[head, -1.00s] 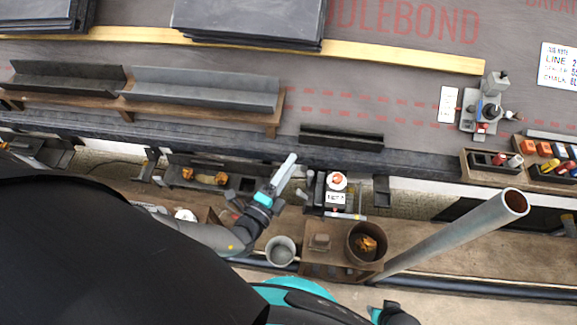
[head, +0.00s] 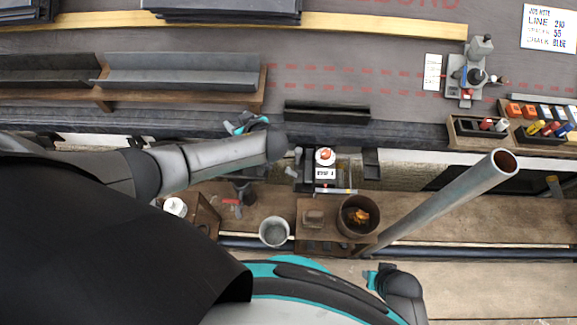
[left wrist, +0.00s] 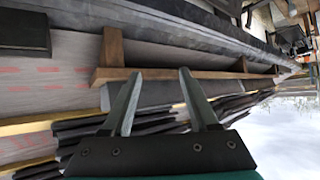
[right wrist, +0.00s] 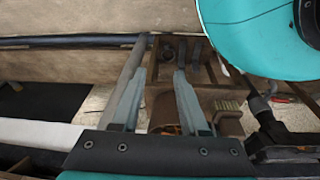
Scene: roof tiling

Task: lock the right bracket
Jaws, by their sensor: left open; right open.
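A dark bracket-like piece (head: 371,163) hangs at the eave edge in the head view, right of the block with the orange-red knob (head: 325,156). I cannot tell whether it is locked. My left gripper (head: 236,126) is over the roof edge, left of the dark strip and well apart from the bracket. In the left wrist view its two fingers (left wrist: 161,74) are open and empty, facing a wooden ledge. In the right wrist view my right gripper (right wrist: 159,74) is open and empty, above the brown bin and the grey pipe. The bracket is not clear in either wrist view.
Grey angled channels (head: 180,72) lie on a wooden ledge (head: 185,101). A dark strip (head: 327,111) lies along the eave. A long grey pipe (head: 440,204) slants up beside a brown bin (head: 344,230) and a pale bucket (head: 273,232). A tool box (head: 470,143) sits right.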

